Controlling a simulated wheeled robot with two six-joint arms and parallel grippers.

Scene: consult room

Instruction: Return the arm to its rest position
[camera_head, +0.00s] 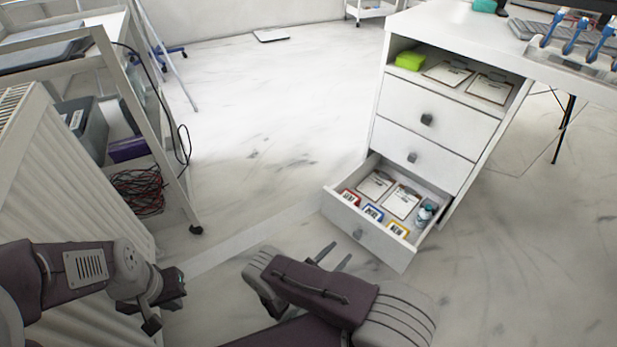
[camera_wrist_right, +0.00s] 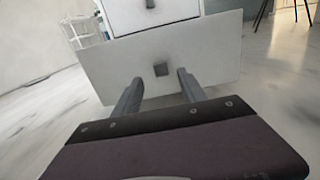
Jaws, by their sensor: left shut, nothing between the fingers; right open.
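My right gripper (camera_head: 334,252) is open and empty, low in front of the pulled-out bottom drawer (camera_head: 372,237) of the white cabinet. In the right wrist view its two fingers (camera_wrist_right: 160,90) point at the drawer front (camera_wrist_right: 205,55). The dark square knob (camera_wrist_right: 161,69) appears between the fingertips, apart from them. My left gripper (camera_head: 152,325) is at the lower left, beside a white ribbed panel; it is shut with nothing in it, and its fingers show only in part.
The drawer holds clipboards (camera_head: 401,202), several coloured labelled boxes (camera_head: 373,213) and a bottle (camera_head: 424,215). A shelf cart (camera_head: 172,190) with a hanging cable stands at the left. The white desk (camera_head: 465,30) is at the upper right. Floor between is clear.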

